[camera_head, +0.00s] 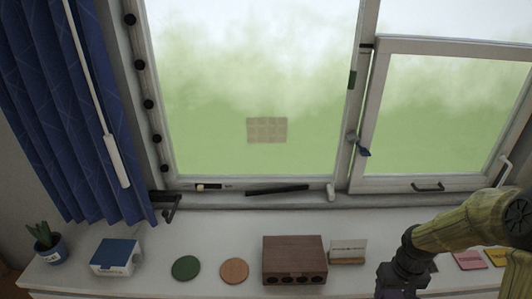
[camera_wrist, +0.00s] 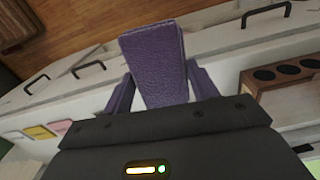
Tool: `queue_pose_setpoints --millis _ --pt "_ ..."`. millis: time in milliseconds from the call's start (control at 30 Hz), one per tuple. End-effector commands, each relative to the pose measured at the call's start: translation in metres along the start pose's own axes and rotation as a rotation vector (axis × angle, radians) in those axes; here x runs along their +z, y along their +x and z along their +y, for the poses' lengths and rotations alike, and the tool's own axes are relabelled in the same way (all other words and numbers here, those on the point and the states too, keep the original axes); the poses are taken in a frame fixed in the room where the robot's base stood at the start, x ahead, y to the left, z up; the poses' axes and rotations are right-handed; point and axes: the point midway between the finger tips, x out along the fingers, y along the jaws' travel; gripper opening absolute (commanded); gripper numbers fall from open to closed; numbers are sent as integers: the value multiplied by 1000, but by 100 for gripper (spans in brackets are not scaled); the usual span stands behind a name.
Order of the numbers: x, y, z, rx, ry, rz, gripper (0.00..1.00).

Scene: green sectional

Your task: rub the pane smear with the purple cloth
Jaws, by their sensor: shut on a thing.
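The pane smear (camera_head: 267,130) is a tan, roughly square patch on the lower middle of the large left window pane. The purple cloth (camera_wrist: 153,52) shows in the wrist view as a textured pad between the two fingers of my gripper (camera_wrist: 160,84), which is shut on it. In the head view my arm comes in from the right and bends down to the bottom edge. There the gripper is mostly cut off and the cloth cannot be made out. The gripper is low and right of the smear, well apart from the pane.
On the white sill counter stand a plant pot (camera_head: 46,246), a blue-and-white box (camera_head: 115,256), a green disc (camera_head: 186,268), an orange disc (camera_head: 234,270), a brown wooden block (camera_head: 294,258) and a card holder (camera_head: 348,251). A blue curtain (camera_head: 75,110) hangs left; a hinged window (camera_head: 440,120) is right.

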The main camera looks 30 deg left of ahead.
Motion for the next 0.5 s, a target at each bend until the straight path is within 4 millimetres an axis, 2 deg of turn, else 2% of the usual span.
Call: queue_pose_setpoints --millis 267,500 --pt "13 44 31 -1 144 -5 40" --pt "28 100 69 -1 324 -7 40"
